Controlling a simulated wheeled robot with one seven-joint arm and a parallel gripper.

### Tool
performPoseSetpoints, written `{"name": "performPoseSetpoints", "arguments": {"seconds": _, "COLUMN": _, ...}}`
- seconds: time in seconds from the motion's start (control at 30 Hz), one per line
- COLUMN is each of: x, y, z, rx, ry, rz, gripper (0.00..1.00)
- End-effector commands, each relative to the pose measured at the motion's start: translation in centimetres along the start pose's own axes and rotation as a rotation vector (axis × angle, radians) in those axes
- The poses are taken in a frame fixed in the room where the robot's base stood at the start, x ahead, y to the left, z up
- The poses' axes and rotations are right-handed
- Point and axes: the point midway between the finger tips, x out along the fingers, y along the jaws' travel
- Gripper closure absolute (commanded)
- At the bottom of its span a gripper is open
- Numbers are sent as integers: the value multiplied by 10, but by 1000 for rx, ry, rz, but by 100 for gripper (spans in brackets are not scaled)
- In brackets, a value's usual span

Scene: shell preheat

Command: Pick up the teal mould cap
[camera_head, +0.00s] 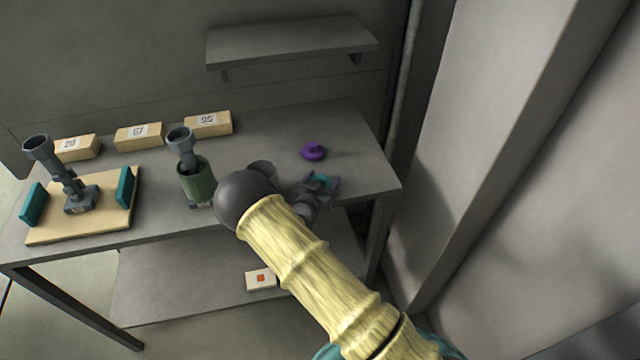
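The teal mould cap (320,180) shows only as a small teal patch near the table's right front part. My gripper (322,184) is right at it, with its dark fingers around or just over the teal patch. Most of the cap is hidden by the gripper. I cannot tell whether the fingers are closed on it or whether it rests on the table. My arm comes in from the lower right and covers part of the table's front edge.
A purple cap (313,151) lies just behind my gripper. A grey cup (263,169) stands left of it, partly behind my arm. A green canister (196,182) and a wooden fixture board (70,228) are further left. Numbered blocks (139,137) line the back. A shelf (290,44) hangs above.

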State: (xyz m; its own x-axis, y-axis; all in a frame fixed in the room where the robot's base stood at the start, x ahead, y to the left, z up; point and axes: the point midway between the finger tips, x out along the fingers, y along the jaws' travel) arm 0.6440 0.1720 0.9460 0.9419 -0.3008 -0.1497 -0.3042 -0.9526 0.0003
Motion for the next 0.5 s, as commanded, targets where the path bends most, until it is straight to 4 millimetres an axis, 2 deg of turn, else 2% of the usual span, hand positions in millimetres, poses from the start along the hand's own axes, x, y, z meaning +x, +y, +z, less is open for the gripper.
{"name": "performPoseSetpoints", "arguments": {"seconds": 0.5, "x": 0, "y": 0, "z": -4, "rx": 4, "ry": 1, "rz": 0, "gripper": 59}}
